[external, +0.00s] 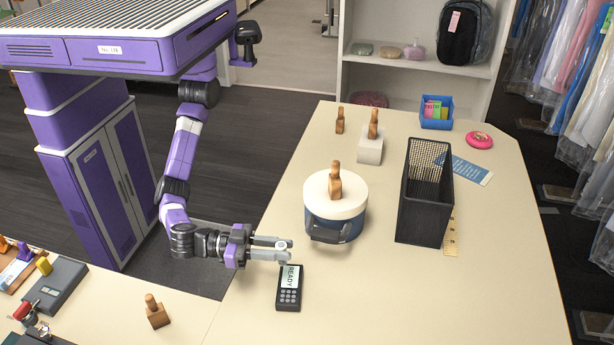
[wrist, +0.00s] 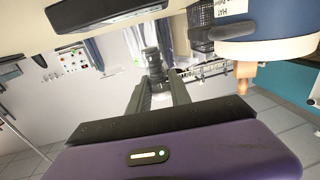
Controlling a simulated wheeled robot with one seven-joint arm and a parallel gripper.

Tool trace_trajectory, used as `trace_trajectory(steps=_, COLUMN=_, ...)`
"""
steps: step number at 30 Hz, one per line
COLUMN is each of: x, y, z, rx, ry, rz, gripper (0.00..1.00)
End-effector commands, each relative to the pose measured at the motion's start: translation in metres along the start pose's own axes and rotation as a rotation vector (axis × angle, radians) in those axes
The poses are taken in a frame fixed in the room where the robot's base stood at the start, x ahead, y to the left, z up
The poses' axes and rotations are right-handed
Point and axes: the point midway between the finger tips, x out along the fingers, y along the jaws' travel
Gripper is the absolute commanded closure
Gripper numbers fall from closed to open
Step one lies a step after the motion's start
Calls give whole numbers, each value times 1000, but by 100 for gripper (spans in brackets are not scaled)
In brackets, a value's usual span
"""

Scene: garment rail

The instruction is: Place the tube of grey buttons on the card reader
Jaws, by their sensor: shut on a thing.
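My gripper (external: 285,250) is shut on the tube of grey buttons (wrist: 153,62), which shows between the two fingers in the wrist view. In the external view only a small pale round part of the tube (external: 281,245) shows at the fingertips. The black card reader (external: 289,298), with a lit READY screen and a keypad, lies on the cream counter. My fingertips are just beyond its screen end in the picture. I cannot tell the gap between the tube and the reader.
A round blue box with a white lid (external: 322,195) stands right of my gripper, with a wooden peg-like piece (external: 335,180) on top. A black mesh bin (external: 424,200) stands farther right. Another wooden piece (external: 156,312) is at front left. The counter right of the reader is clear.

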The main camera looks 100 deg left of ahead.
Motion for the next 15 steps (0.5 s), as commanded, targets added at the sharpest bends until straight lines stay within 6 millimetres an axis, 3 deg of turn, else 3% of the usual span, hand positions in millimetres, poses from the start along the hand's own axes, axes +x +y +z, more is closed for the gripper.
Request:
trace_trajectory(steps=6, x=0, y=0, z=33, rx=4, ry=0, rz=-1, gripper=100)
trace_trajectory(steps=15, x=0, y=0, z=34, rx=2, ry=0, rz=-1, gripper=100)
